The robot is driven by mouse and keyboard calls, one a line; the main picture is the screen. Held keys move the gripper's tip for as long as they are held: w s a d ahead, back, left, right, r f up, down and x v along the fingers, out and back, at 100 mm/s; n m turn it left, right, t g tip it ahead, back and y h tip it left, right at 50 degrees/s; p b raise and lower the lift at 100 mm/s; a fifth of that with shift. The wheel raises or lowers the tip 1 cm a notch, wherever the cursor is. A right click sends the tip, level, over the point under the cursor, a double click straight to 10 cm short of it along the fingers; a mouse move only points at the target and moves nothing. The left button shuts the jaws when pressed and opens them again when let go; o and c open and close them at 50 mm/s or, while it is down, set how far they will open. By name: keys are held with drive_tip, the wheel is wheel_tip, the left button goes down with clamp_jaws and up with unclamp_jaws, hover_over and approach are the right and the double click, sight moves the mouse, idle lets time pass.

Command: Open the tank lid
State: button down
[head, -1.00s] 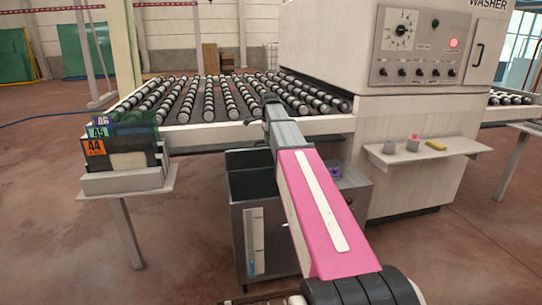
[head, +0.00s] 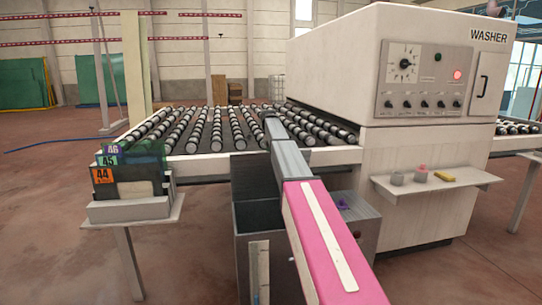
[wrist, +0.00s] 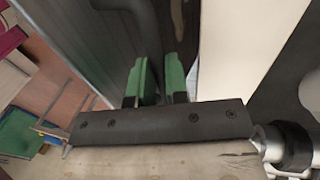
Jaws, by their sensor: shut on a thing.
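The tank (head: 262,245) is a grey metal box under the roller table, with a level gauge on its front. Its dark lid (head: 250,175) stands raised at the back left of the tank, and the dark inside shows in front of it. In the head view my arm hides the lid's right side and my gripper. In the wrist view my gripper (wrist: 158,75) has its green fingers close together on a dark part, which I take to be the lid's handle; the exact contact is hard to see. A dark grey panel, likely the lid, fills the upper left there.
The roller table (head: 205,162) lies just above and behind the tank. A stand with numbered racks (head: 130,205) is at left. The floor between is clear.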

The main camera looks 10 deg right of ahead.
drive_tip(key=shift+f, duration=0.25)
drive_tip(key=c, duration=1.1)
unclamp_jaws()
drive_tip(key=shift+r, duration=0.1)
